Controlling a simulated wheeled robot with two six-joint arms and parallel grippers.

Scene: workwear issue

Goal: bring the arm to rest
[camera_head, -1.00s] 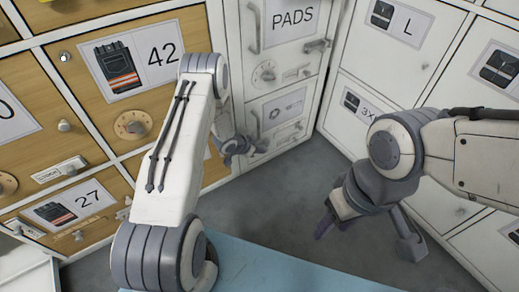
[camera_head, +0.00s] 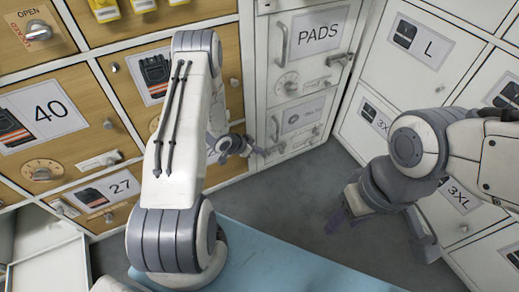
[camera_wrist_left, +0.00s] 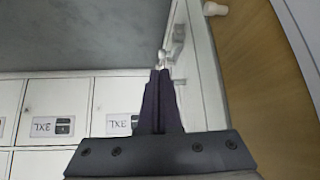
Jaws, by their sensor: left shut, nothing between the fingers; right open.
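My left arm reaches forward in the left half of the head view. Its gripper (camera_head: 240,146) hangs in front of the cabinets, near the PADS cabinet (camera_head: 318,32). In the left wrist view the dark fingers (camera_wrist_left: 160,75) are together with nothing between them. A small pale knob or latch shows just beyond their tips; I cannot tell whether they touch. My right gripper (camera_head: 382,228) hangs at the right over the grey floor, fingers spread and empty, in front of the white lockers (camera_head: 428,47).
Wooden lockers labelled 40 (camera_head: 45,112) and 27 (camera_head: 112,190) stand at the left. A white open compartment or door (camera_head: 48,262) is at the lower left. A light blue surface (camera_head: 285,268) lies at the bottom. Grey floor (camera_head: 300,200) is clear between the cabinets.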

